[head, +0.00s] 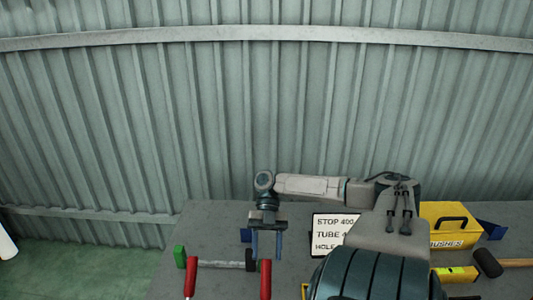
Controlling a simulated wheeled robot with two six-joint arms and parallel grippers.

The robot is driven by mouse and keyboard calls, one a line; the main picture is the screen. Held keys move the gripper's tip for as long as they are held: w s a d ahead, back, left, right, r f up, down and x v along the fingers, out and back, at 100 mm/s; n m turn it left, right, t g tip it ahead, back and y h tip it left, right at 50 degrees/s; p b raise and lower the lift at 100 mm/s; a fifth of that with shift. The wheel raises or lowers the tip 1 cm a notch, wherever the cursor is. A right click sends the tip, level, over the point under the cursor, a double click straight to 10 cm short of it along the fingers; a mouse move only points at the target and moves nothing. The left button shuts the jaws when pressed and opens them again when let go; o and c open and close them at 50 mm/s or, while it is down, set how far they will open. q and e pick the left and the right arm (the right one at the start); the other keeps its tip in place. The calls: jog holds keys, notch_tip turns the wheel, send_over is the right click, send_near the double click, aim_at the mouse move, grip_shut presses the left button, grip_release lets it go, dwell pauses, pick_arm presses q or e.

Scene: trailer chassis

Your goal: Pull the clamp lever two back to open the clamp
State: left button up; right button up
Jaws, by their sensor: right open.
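Two red clamp levers stand at the bottom edge of the head view: a left one (190,278) and a right one (265,281). Both are cut off below, so the clamp bodies are hidden, and I cannot tell which is lever two. My right gripper (267,246) points down over the bench, its two blue fingers apart and empty. It appears just above the right red lever in the picture; I cannot tell whether they touch. My left gripper is out of view.
The grey bench (210,220) holds a green block (180,256), a grey bar (220,264), a lettered sign (333,222), a yellow BUSHES box (448,222), a yellow level (456,274) and a mallet (488,263). My right arm hides part of the bench. A corrugated wall (250,120) stands behind.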

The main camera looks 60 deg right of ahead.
jog(key=shift+b+v, duration=0.75)
jog(key=shift+v, duration=2.05)
